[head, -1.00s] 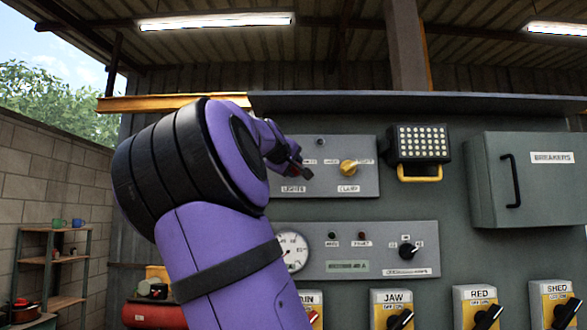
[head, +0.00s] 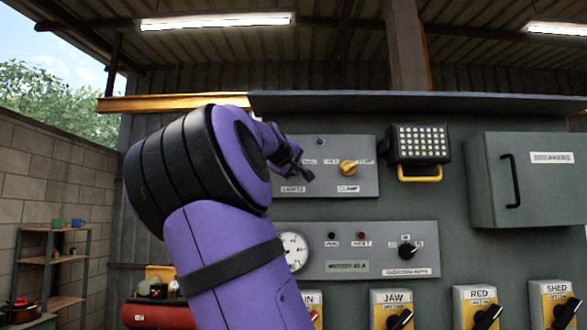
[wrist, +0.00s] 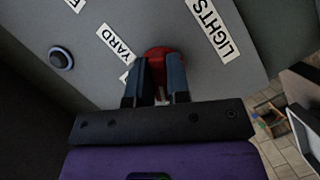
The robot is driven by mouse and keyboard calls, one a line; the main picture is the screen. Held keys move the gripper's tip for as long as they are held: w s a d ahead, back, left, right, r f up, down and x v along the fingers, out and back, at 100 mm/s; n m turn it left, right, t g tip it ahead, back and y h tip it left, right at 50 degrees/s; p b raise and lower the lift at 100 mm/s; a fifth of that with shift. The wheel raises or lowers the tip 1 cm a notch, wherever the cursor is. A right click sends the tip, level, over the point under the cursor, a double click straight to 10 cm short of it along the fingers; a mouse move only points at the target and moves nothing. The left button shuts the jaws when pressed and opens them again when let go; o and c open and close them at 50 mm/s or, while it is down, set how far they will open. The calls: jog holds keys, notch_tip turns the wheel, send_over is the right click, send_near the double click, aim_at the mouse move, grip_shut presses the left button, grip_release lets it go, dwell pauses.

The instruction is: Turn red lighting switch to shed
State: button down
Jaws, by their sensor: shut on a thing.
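The red lighting switch (wrist: 160,55) sits on the grey panel above the LIGHTS label (head: 293,189), which also shows in the wrist view (wrist: 208,25). My gripper (head: 304,173) is at this switch and hides it in the head view. In the wrist view my gripper (wrist: 162,82) is shut on the red knob, one finger on each side. A YARD label (wrist: 117,44) is beside the knob. The knob's pointer is hidden between the fingers, so its setting cannot be told.
A yellow CLAMP knob (head: 348,168) is just right of my gripper, with a floodlight (head: 420,147) beyond it. Below are a gauge (head: 294,251), a black selector (head: 408,250) and a row of yellow switches (head: 478,307). A breaker box (head: 530,180) juts out at right.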

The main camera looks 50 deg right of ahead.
jog(key=m+t+y, duration=0.1)
jog(key=m+y, duration=0.1)
jog(key=m, duration=0.2)
jog(key=m+t+y, duration=0.1)
jog(key=m, duration=0.1)
jog(key=m+t+y, duration=0.1)
jog(key=m, duration=0.1)
jog(key=shift+w+f+y, duration=0.1)
jog(key=shift+y, duration=0.2)
dwell(0.4)
jog(key=shift+m, duration=0.3)
dwell(0.4)
jog(key=c, duration=1.1)
grip_release()
jog(key=shift+a, duration=0.1)
